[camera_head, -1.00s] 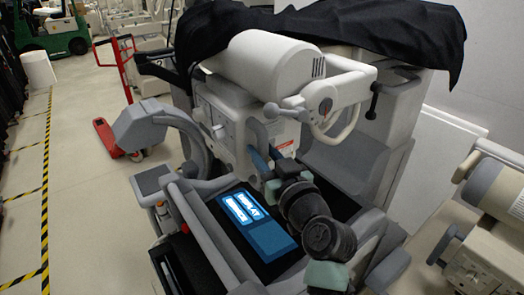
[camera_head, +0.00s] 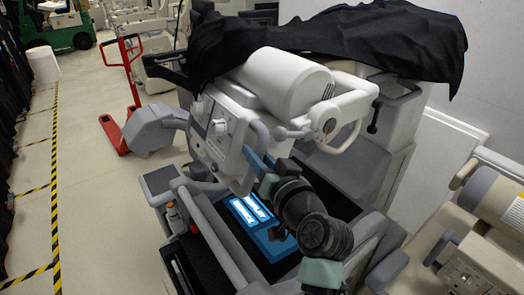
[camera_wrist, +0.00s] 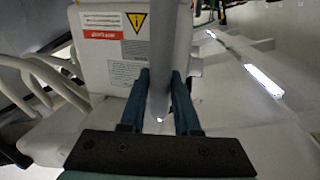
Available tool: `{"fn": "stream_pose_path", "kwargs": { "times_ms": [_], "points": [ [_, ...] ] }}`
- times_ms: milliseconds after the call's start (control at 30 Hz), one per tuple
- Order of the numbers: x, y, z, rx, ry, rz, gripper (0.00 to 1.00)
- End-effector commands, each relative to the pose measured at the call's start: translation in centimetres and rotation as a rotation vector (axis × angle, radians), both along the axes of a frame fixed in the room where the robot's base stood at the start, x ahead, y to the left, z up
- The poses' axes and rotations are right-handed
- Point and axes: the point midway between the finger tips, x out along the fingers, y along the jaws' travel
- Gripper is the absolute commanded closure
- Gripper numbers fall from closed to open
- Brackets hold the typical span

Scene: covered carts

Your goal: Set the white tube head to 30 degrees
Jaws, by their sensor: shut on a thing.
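The white tube head (camera_head: 287,85) is a thick cylinder with a pale box (camera_head: 222,138) below it, on the cart's arm. It sits tilted, its box leaning down to the left. A grey bar handle (camera_wrist: 159,85) stands out from the box. My gripper (camera_head: 255,162) reaches up from the lower right and is shut on this handle. In the wrist view its two blue fingers (camera_wrist: 158,100) lie on either side of the bar, against the box with red and yellow labels (camera_wrist: 115,50). No angle scale can be read.
A black cover (camera_head: 330,40) drapes over the cart behind the head. A lit blue screen (camera_head: 262,228) lies on the cart below my gripper. A red pallet jack (camera_head: 118,100) stands on open floor at left.

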Motion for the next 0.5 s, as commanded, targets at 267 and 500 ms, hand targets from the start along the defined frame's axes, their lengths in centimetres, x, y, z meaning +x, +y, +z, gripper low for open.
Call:
{"fn": "stream_pose_path", "kwargs": {
  "times_ms": [267,500],
  "points": [
    [0.15,0.28,2.26,0.068,0.019,0.005,1.0],
    [0.16,0.2,2.22,0.074,0.025,0.005,1.0]
  ]
}}
